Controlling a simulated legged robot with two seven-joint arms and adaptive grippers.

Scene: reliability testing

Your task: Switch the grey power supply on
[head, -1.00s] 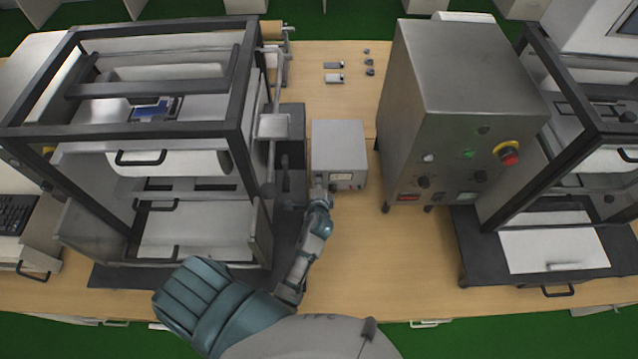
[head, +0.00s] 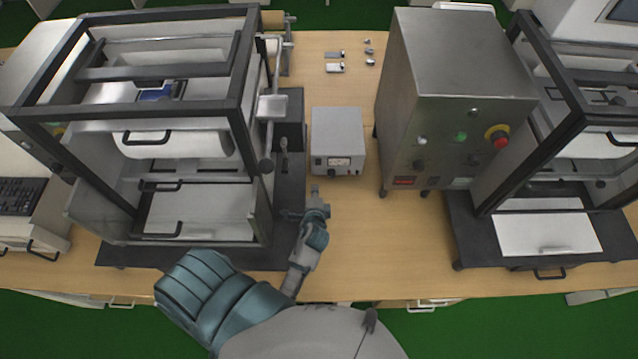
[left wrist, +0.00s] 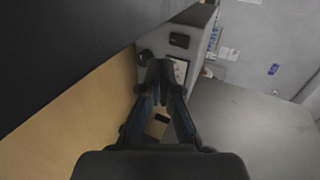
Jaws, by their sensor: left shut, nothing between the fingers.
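The grey power supply (head: 338,133) is a small box standing on the wooden table between the black-framed machine and the large metal cabinet. Its front panel faces me, with a meter in the middle and small dark controls beside it. My left gripper (head: 316,190) is in front of the panel, near its lower left, apart from it and with empty, closed fingers. In the left wrist view the closed fingertips (left wrist: 160,68) overlap the panel, which shows dark controls and part of a white meter. The switch's position cannot be told. My right gripper is not in view.
The black-framed machine (head: 255,105) stands close on the left, with its dark base beside my arm. The metal cabinet (head: 455,95) with a red button (head: 501,141) stands on the right. Small metal parts (head: 335,67) lie behind. The table in front of the supply's right side is clear.

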